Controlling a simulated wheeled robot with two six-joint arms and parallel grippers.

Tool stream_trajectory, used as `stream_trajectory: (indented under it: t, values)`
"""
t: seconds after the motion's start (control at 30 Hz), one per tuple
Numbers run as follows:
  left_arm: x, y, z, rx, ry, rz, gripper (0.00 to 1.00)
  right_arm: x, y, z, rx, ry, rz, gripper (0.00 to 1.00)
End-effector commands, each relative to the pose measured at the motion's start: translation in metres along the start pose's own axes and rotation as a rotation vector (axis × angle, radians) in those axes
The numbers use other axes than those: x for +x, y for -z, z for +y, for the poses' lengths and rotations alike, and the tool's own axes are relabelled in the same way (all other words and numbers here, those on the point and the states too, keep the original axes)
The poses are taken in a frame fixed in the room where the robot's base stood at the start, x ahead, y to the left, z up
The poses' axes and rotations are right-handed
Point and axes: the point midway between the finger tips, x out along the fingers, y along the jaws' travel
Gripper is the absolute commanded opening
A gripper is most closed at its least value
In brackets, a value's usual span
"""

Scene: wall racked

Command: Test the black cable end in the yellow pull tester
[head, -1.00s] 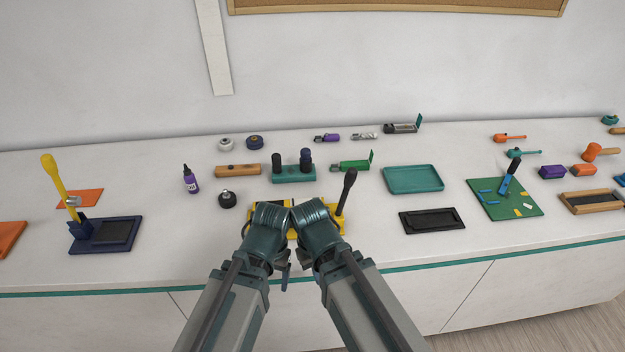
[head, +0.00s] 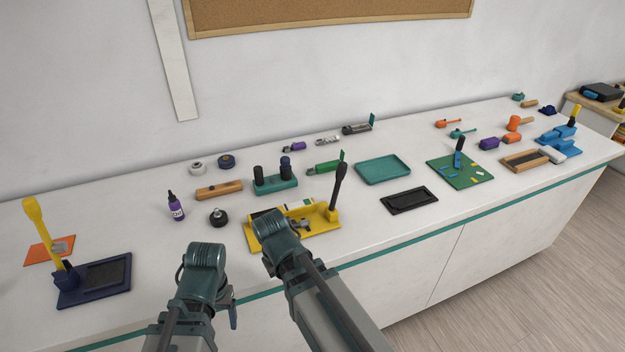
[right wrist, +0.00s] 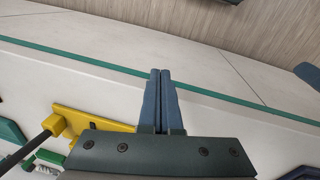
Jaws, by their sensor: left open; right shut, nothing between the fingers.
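The yellow pull tester (head: 325,218) stands on the bench near its front edge, with an upright black lever (head: 338,186) at its right end. Grey metal parts show on it, but my right arm covers part of its front. I cannot make out the black cable end. My left gripper (head: 233,314) is in front of the bench edge, left of and apart from the tester; it is mostly hidden by its wrist and open. My right gripper (right wrist: 160,73) is shut and empty in the right wrist view, beside the tester's yellow base (right wrist: 95,120).
A navy stand with a yellow lever (head: 95,280) is at the left. A purple bottle (head: 176,206) and a black knob (head: 218,217) stand left of the tester. A black tray (head: 409,201) lies right of it, with a teal tray (head: 383,170) behind. Bench between them is clear.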

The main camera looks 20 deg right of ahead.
Motion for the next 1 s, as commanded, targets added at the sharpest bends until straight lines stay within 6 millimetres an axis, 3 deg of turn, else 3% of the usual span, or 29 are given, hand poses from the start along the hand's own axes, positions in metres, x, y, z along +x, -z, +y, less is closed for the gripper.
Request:
stream_trajectory:
  t: [0.03,0.2,0.57,0.67,0.8,1.0]
  values:
    - [0.004,0.0,0.0,0.0,0.0,0.0,0.74,0.005,0.01,0.016,0.023,-0.032,0.008,0.0]
    - [0.007,0.001,0.001,0.0,0.0,0.0,0.74,0.007,0.031,0.056,0.047,-0.163,0.031,0.0]
    - [0.01,0.001,0.001,0.0,0.0,0.0,0.74,-0.016,0.079,0.113,0.009,-0.505,0.073,0.0]
    - [0.01,0.001,0.001,0.0,0.0,0.0,0.74,-0.034,0.1,0.125,-0.02,-0.642,0.095,0.0]
    - [0.01,0.001,0.001,0.0,0.0,0.0,0.74,-0.074,0.138,0.134,-0.074,-0.881,0.141,0.0]
    - [0.01,0.001,0.001,0.0,0.0,0.0,0.74,-0.128,0.175,0.129,-0.131,-1.143,0.203,0.0]
